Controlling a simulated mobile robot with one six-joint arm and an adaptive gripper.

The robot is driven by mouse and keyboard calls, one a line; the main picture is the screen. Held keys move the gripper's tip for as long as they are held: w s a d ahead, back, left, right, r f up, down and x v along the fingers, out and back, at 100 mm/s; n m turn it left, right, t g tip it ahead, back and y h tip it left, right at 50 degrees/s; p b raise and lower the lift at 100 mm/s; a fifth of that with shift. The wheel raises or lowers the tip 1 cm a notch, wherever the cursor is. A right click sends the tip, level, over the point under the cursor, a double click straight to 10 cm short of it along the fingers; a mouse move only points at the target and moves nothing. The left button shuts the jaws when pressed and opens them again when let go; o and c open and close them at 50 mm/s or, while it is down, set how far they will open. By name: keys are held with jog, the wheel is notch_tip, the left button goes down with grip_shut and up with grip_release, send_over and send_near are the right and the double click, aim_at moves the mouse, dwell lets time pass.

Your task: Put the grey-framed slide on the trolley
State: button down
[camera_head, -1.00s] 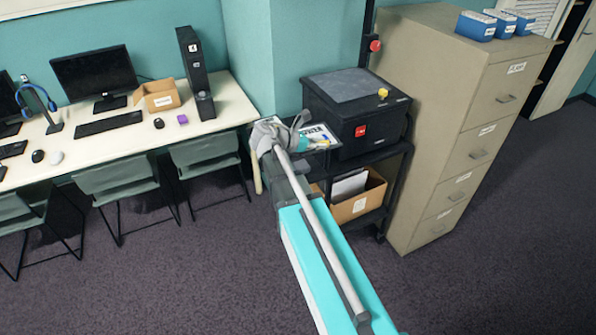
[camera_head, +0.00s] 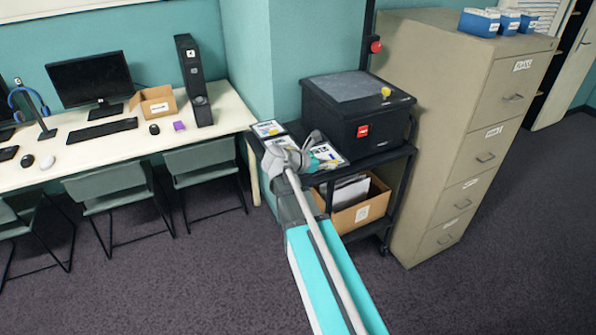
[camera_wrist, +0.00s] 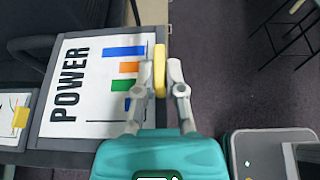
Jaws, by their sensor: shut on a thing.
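The grey-framed slide (camera_wrist: 90,85) shows in the wrist view as a white board with "POWER" and coloured bars. Its yellow tab (camera_wrist: 159,72) is between my gripper's fingertips (camera_wrist: 160,68), which are shut on it. In the head view the slide (camera_head: 329,155) is at the front left of the black trolley's top (camera_head: 385,159), beside my gripper (camera_head: 305,150). I cannot tell whether it touches the trolley top. Two other slides (camera_head: 270,128) lie behind it on the trolley. Part of one (camera_wrist: 12,112) with a yellow tab shows at the wrist view's left edge.
A black machine (camera_head: 362,132) fills the right of the trolley top. A cardboard box (camera_head: 365,208) sits on its lower shelf. A beige filing cabinet (camera_head: 450,150) stands to the right. A desk (camera_head: 90,145) with computers and chairs is to the left. The floor in front is clear.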

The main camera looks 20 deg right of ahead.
jog(key=w+a+f+b, duration=0.2)
jog(key=w+f+b, duration=0.7)
jog(key=w, duration=0.4)
jog(key=shift+a, duration=0.15)
dwell(0.3)
jog(key=shift+w+a+f+b, duration=0.1)
jog(key=shift+w+f+b, duration=0.4)
jog(key=shift+f+b, duration=0.2)
jog(key=shift+s+f+b, duration=0.1)
jog(key=shift+f+b, duration=1.2)
jog(key=shift+b, duration=0.05)
jog(key=shift+f, duration=0.15)
